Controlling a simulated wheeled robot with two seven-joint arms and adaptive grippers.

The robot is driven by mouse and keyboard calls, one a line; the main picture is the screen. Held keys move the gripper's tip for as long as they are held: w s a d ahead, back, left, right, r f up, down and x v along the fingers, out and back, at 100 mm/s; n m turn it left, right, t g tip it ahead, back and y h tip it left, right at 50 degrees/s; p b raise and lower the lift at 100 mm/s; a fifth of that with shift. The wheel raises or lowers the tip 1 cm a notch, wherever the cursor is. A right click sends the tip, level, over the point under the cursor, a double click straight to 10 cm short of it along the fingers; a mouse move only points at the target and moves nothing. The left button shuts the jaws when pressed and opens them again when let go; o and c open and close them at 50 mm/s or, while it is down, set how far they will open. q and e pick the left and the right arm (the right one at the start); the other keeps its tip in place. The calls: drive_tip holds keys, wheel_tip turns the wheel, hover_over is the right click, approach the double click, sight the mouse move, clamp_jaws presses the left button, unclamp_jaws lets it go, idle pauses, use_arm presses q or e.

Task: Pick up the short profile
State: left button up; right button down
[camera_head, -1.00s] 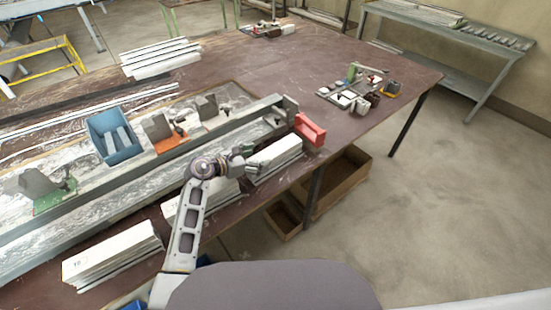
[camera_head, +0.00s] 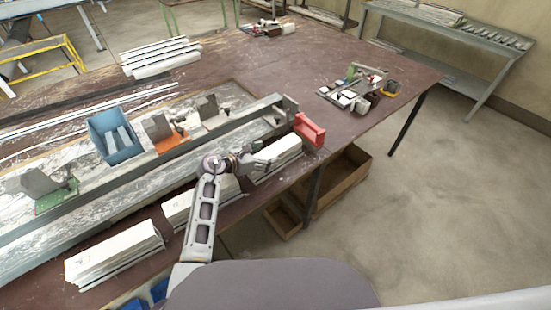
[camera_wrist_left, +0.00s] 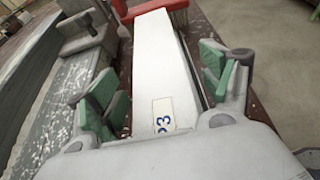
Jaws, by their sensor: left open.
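A short white profile (camera_head: 281,150) lies at the table's front edge, in the row of white profile stacks. In the left wrist view the white profile (camera_wrist_left: 158,58) runs away from me and bears a label with "P3" in blue. My left gripper (camera_head: 262,156) is at its near end. In the left wrist view my left gripper (camera_wrist_left: 163,88) is open, with green-padded fingers to either side of the profile. My right gripper is not in view.
A red block (camera_head: 309,130) stands just beyond the profile's far end. A long metal rail (camera_head: 205,136) runs behind the row. More white stacks (camera_head: 115,251) lie to the left. A blue bin (camera_head: 113,137) stands farther back.

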use_arm(q)
drive_tip(key=shift+c, duration=0.5)
drive_tip(key=c, duration=1.2)
drive_tip(key=shift+c, duration=0.3)
drive_tip(key=shift+r, duration=0.1)
wheel_tip(320, 180, up, 10)
